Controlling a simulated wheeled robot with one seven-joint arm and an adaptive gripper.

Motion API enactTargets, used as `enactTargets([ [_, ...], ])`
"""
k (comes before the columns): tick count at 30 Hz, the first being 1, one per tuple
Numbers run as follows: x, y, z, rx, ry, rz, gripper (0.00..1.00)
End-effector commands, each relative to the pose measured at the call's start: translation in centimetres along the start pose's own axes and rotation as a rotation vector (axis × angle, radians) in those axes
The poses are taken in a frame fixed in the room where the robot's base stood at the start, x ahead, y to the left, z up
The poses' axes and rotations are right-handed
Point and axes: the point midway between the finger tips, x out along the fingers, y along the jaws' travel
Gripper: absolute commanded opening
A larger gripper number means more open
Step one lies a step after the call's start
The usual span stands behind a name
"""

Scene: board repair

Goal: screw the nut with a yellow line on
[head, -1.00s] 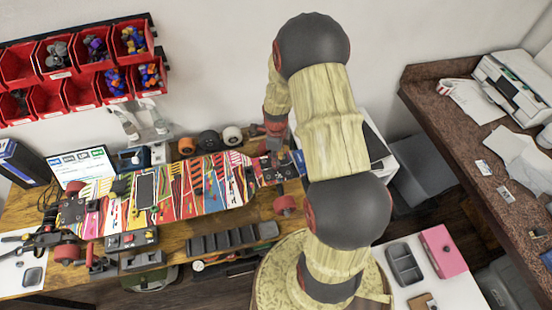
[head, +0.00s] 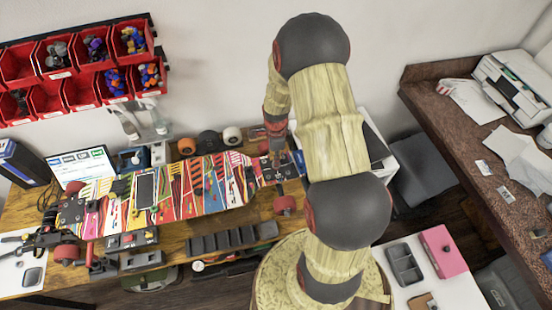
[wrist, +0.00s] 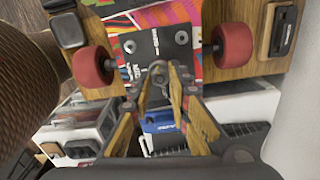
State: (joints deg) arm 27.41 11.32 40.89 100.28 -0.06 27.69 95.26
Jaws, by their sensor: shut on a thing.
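The colourful board (head: 205,188) lies on the bench with trucks and red wheels. In the head view my gripper (head: 277,152) is over the board's right end, and its tips are hard to make out. In the wrist view my gripper (wrist: 163,88) is at the truck, between two red wheels (wrist: 92,66) and (wrist: 230,45), below the dark baseplate (wrist: 150,50). Its fingers close around a small grey part that is mostly hidden. I see no yellow line on it and cannot tell whether it touches the axle or bolt.
Red bins (head: 80,95) with coloured parts hang on the wall. A black tray (head: 232,238) lies at the bench's front. Loose wheels (head: 209,140) stand behind the board. A white table (head: 395,305) with a pink box (head: 443,250) is at the lower right.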

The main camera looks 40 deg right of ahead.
Motion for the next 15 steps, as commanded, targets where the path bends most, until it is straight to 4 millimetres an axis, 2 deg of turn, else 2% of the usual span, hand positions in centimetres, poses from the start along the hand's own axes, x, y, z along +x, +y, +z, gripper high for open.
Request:
enactTargets([
  [11,0.01,0.02,0.0,0.001,0.0,0.0,0.0],
  [15,0.02,0.02,0.01,0.068,0.0,0.0,0.0],
])
